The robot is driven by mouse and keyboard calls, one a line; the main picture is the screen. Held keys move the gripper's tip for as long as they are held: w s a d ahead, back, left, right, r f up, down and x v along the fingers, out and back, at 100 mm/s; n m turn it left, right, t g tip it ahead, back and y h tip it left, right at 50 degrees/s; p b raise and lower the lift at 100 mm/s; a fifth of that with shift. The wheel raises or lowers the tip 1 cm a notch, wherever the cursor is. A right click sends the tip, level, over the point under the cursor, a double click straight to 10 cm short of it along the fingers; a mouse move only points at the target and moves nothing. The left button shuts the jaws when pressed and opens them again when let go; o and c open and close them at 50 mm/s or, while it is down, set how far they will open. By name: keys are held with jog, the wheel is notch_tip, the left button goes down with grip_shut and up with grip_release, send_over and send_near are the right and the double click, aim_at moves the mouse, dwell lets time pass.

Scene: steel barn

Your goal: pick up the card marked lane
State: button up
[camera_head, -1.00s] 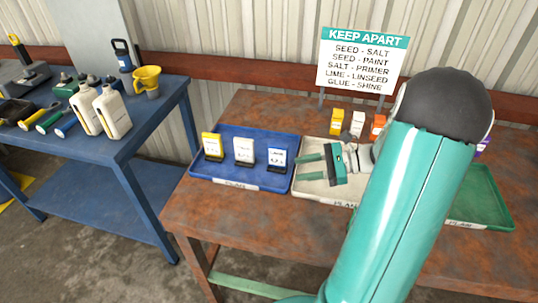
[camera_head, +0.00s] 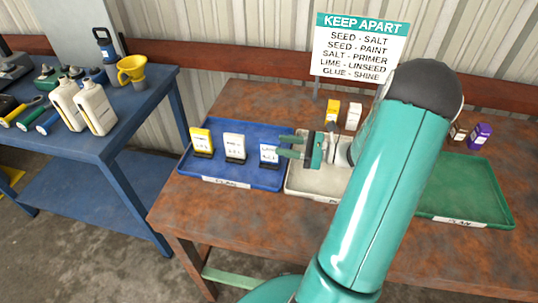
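Three small cards stand in dark holders in the blue tray (camera_head: 225,179): a yellow one (camera_head: 202,140), a white one (camera_head: 234,146) and a blue-and-white one (camera_head: 269,153). Their print is too small to read, so I cannot tell which is marked lane. My gripper (camera_head: 284,147) is teal, with its two fingers apart and pointing left. It is at the right side of the blue-and-white card, with fingertips close to the card; I cannot tell whether they touch it. Nothing shows between the fingers.
A cream tray (camera_head: 305,186) lies under my gripper, partly hidden by my arm. A green tray (camera_head: 470,190) is at the right. Yellow (camera_head: 333,112) and white (camera_head: 353,117) boxes stand behind, with a purple box (camera_head: 480,136) further right. A KEEP APART sign (camera_head: 360,48) stands at the back.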

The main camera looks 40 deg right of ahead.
send_over(264, 161)
jog(key=shift+w+d, duration=0.25)
jog(key=shift+w, duration=0.1)
jog(key=shift+c, duration=0.2)
grip_shut()
